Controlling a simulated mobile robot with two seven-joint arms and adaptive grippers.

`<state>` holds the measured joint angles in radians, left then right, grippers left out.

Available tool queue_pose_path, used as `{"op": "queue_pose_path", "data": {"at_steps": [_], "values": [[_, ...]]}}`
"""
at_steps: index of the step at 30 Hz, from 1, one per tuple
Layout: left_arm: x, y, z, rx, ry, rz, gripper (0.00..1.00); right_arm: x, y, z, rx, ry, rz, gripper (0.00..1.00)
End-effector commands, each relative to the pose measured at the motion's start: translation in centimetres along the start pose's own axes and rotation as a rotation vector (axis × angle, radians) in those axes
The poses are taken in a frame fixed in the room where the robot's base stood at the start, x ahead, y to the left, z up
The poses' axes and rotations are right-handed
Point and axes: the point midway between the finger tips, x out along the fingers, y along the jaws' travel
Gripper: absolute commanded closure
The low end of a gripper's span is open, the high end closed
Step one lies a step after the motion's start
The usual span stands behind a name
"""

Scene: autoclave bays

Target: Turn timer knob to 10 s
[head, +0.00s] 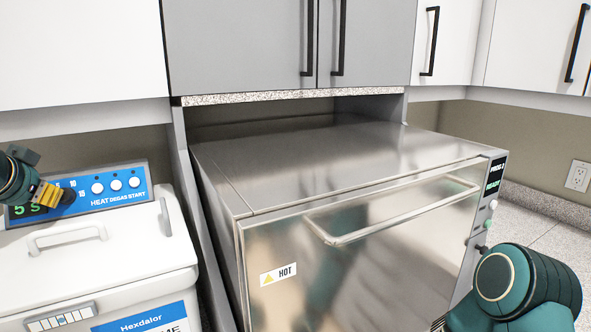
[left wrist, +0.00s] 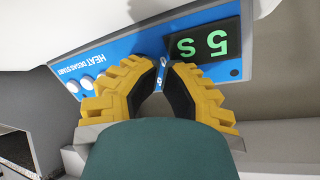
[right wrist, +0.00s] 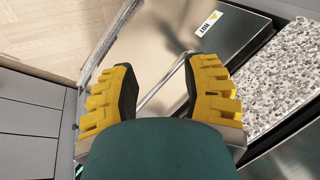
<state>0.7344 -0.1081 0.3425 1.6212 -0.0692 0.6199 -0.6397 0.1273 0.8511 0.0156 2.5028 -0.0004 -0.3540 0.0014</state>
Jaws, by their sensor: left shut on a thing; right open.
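The blue control panel (head: 104,190) is on the white Hexdalor unit at the left. Its display reads "5 s" in green, clearest in the left wrist view (left wrist: 211,45). The timer knob is hidden behind the fingers of my left gripper (head: 62,196); the printed marks 10 and 15 show beside it. In the left wrist view my left gripper (left wrist: 163,68) has its fingers closed together at the panel beside the display, shut on the knob. My right gripper (right wrist: 159,64) is open and empty in the right wrist view, near the steel autoclave's front.
Three round white buttons (head: 115,185) sit right of the knob, labelled HEAT, DEGAS and START. The white lid (head: 75,260) with handles lies below the panel. A steel autoclave (head: 330,165) with a HOT label fills the middle. Cabinets (head: 240,45) hang above.

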Motion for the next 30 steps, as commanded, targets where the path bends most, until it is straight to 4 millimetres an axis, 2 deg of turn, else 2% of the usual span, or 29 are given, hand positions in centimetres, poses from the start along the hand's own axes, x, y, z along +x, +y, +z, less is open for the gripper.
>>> {"op": "queue_pose_path", "data": {"at_steps": [17,30], "values": [[0.2,0.5,-0.3,0.0,0.001,0.002,1.0,-0.1,0.0,0.0,0.0,-0.001,0.0,0.53],[0.1,0.3,-1.4,0.0,0.003,0.003,1.0,-1.0,-0.4,0.1,0.001,-0.005,0.0,0.53]]}}
